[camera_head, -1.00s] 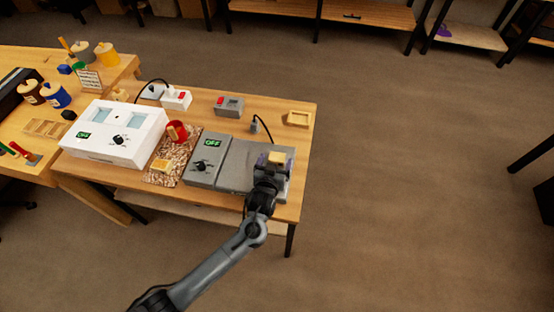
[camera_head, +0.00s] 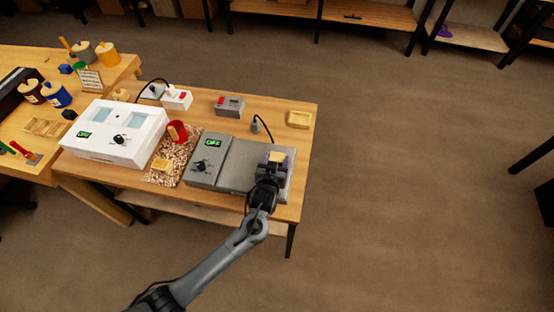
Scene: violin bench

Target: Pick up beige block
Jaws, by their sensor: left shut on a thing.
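The beige block (camera_head: 277,156) is at the right end of the grey machine (camera_head: 238,165) on the wooden table. My left gripper (camera_head: 277,160) reaches it from the front, with its fingers shut on the block. The gripper hides the block's lower part, so I cannot tell whether the block still touches the surface beneath it. My right gripper is not in view.
A white box with dials (camera_head: 117,130) stands on the left of the table (camera_head: 210,120). A shallow wooden tray (camera_head: 299,119) lies at the back right.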

